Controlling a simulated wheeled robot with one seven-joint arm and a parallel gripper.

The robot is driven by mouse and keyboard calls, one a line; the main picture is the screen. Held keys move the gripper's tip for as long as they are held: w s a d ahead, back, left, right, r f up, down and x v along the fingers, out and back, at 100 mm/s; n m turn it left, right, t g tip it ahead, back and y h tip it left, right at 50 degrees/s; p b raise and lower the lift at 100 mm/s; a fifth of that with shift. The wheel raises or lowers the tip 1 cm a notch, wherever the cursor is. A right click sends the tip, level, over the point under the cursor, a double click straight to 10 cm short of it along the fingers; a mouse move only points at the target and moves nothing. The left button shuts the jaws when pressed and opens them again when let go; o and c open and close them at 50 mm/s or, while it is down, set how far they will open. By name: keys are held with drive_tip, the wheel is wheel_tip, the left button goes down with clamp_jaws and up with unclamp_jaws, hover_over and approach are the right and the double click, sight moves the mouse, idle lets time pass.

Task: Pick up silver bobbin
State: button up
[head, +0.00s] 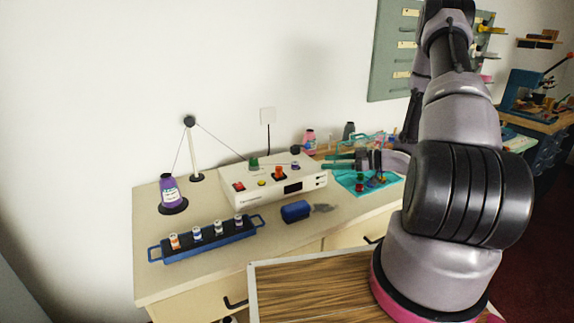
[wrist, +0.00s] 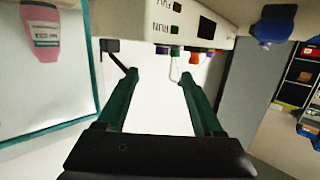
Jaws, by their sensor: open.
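My gripper (head: 342,162) is open, its green fingers pointing left at the right end of the white machine (head: 262,186), above the counter. In the wrist view my gripper (wrist: 160,74) shows both fingers apart with nothing between them, below the upside-down machine panel (wrist: 180,20). A blue rack (head: 208,242) at the counter's front left holds several small bobbins with pale tops and coloured bands. The third bobbin from the left (head: 218,228) looks pale grey, but it is too small to confirm as the silver bobbin. No silver bobbin shows clearly in the wrist view.
Coloured knobs top the machine. A purple thread cone (head: 170,194) and thread stand (head: 194,150) are at left. A blue handled tool (head: 296,211) lies in front of the machine. A teal mat (head: 384,183) with small items lies under my wrist.

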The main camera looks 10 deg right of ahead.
sight(301, 169)
drive_tip(key=x, duration=1)
drive_tip(key=shift+s+a+f, duration=0.1)
drive_tip(key=shift+a+f, duration=0.05)
drive_tip(key=shift+a, duration=0.15)
drive_tip(key=shift+c, duration=0.3)
clamp_jaws()
